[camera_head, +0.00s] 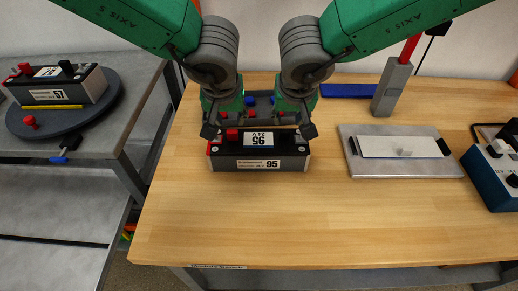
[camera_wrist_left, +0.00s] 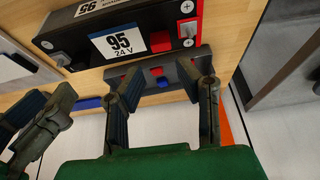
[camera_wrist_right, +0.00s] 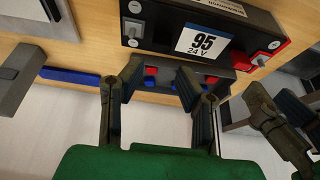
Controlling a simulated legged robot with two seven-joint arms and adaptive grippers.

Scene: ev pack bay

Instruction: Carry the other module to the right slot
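A black module marked 95 (camera_head: 232,165) sits on the wooden bench in front of my grippers; it also shows in the left wrist view (camera_wrist_left: 150,18) and the right wrist view (camera_wrist_right: 160,25). My left gripper (camera_head: 221,118) is above its left rear part, fingers apart with no module between them. My right gripper (camera_head: 297,118) is at its right rear part, also open and empty. Another black module (camera_head: 60,91) with a red terminal sits on a dark round plate (camera_head: 95,113) at the left. I cannot identify a right slot.
A metal plate with a white panel (camera_head: 365,168) lies to the right. The bench front is clear.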

